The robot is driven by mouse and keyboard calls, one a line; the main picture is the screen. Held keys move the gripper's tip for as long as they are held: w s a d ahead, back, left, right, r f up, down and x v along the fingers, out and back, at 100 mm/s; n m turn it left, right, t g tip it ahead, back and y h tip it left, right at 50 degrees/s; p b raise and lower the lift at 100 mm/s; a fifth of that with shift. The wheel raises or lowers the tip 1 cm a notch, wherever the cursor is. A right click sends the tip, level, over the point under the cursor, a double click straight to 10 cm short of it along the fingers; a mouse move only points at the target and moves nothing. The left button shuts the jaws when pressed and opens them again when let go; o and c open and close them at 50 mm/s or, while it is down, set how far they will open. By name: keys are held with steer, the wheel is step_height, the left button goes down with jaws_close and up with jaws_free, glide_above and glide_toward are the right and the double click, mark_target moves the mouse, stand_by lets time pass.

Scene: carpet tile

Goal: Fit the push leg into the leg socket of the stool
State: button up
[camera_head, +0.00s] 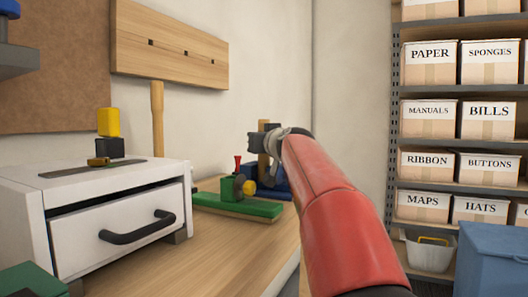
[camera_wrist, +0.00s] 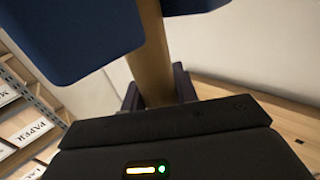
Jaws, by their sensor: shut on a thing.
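The push leg, a light wooden rod (camera_wrist: 155,55), runs between the two dark fingers of my gripper (camera_wrist: 158,90), which are shut on it. In the head view, my gripper (camera_head: 268,145) is around the upright leg (camera_head: 263,168) above the back of the bench. The leg's lower end is hidden by a blue block (camera_head: 282,190); I cannot tell whether it still sits in it. The stool appears to be the wooden board (camera_head: 180,68) high against the wall, with several dark holes and one leg (camera_head: 157,115) below it.
A white drawer box (camera_head: 110,255) with a black handle stands at left. A green base (camera_head: 235,206) with small coloured parts lies on the bench (camera_head: 225,250), left of my gripper. Shelves of labelled cartons (camera_head: 430,63) stand at right. Bare wall lies between board and shelves.

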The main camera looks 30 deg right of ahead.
steer(key=shift+c, duration=0.9)
steer(key=shift+r, duration=0.1)
